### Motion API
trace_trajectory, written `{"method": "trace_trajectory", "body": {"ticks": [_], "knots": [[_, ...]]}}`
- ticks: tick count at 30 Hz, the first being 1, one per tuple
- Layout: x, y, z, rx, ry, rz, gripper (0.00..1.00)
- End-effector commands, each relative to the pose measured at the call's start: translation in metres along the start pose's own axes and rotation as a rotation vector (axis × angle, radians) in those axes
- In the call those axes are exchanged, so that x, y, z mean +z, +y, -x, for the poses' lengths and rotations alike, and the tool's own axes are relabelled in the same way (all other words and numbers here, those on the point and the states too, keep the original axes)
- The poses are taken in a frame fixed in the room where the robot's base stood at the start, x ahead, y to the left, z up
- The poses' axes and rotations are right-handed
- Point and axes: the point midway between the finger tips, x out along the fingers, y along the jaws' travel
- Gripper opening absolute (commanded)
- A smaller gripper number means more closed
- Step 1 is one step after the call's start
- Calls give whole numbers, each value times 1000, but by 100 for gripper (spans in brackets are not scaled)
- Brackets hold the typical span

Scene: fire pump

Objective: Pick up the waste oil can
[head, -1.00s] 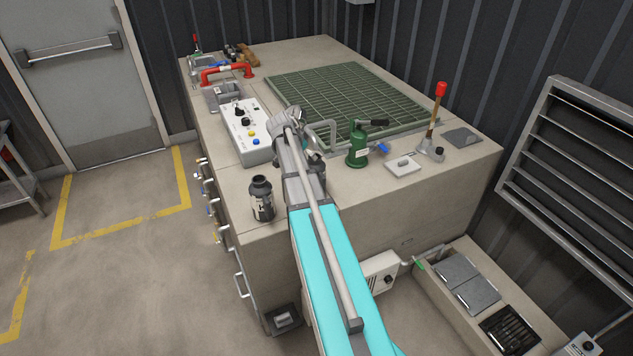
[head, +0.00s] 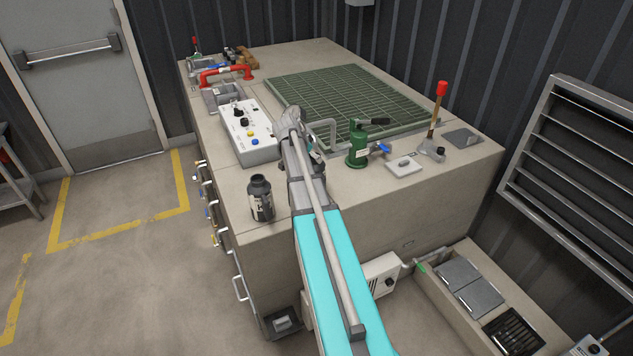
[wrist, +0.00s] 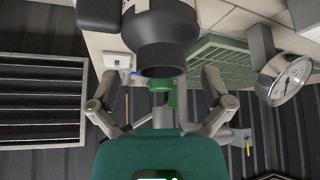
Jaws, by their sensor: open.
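The waste oil can, a dark grey can (head: 261,203) with a pale label and narrow neck, stands upright on the bench near its front left corner, left of my arm. In the wrist view the dark can (wrist: 162,45) looms large at the top, its mouth pointing down in the inverted picture. My gripper (wrist: 160,82) is open, its fingers spread to either side of the can's mouth and apart from it. In the head view my arm largely hides the gripper.
A white control box (head: 249,135) and a green hand pump (head: 358,150) stand behind the can. A green grating (head: 345,95) covers the bench middle. A red-topped lever (head: 437,115) rises at right. A gauge (wrist: 290,80) shows in the wrist view.

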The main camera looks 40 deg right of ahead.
Motion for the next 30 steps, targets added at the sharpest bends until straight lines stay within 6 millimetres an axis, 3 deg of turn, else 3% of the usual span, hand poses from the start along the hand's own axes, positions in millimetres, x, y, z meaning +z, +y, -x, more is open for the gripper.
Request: {"method": "trace_trajectory", "body": {"ticks": [6,26,30], "knots": [[1,0,-16,-1,0,1,100],[0,0,-16,0,0,1,100],[0,0,-16,0,0,1,76]]}}
